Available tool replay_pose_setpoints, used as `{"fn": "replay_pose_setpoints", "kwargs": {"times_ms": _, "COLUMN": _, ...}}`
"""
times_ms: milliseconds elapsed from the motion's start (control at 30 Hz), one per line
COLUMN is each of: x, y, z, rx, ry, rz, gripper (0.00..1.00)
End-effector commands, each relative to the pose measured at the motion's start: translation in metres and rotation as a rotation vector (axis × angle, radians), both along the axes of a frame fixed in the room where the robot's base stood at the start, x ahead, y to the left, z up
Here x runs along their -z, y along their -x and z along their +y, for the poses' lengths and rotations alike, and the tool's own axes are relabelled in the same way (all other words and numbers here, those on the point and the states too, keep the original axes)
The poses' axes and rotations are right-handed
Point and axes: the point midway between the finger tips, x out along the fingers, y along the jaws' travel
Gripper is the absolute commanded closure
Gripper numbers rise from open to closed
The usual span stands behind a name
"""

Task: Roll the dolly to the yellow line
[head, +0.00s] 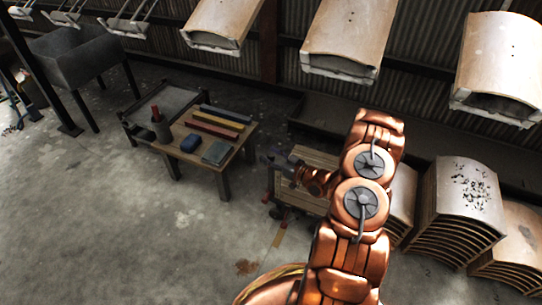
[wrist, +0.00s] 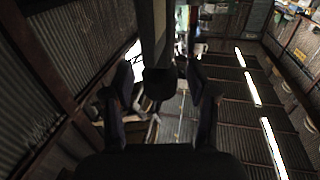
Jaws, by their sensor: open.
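The dolly (head: 298,196) is a low wooden platform on dark wheels with red parts, right of the work table in the head view. My copper arm hides its right side. My gripper (head: 274,160) is above the dolly's left end, pointing left. In the wrist view my gripper (wrist: 162,88) has its dark fingers spread, with a dark upright bar (wrist: 155,35) between or beyond them. I cannot tell whether they touch it.
Stacks of curved wooden shells (head: 462,205) stand at right. Large shells (head: 347,35) hang overhead. The concrete floor at front left is clear.

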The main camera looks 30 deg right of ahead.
Motion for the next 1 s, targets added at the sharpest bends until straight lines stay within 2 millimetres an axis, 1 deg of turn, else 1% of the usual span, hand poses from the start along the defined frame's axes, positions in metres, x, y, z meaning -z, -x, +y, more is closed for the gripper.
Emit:
{"fn": "replay_pose_setpoints", "kwargs": {"times_ms": 133, "x": 0.0, "y": 0.002, "z": -0.001, "rx": 0.0, "ry": 0.0, "rz": 0.0, "gripper": 0.43}}
{"fn": "replay_pose_setpoints", "kwargs": {"times_ms": 267, "x": 0.0, "y": 0.01, "z": -0.004, "rx": 0.001, "ry": -0.001, "rz": 0.001, "gripper": 0.43}}
{"fn": "replay_pose_setpoints", "kwargs": {"times_ms": 1000, "x": 0.0, "y": 0.094, "z": -0.035, "rx": 0.002, "ry": 0.0, "rz": 0.0, "gripper": 0.43}}
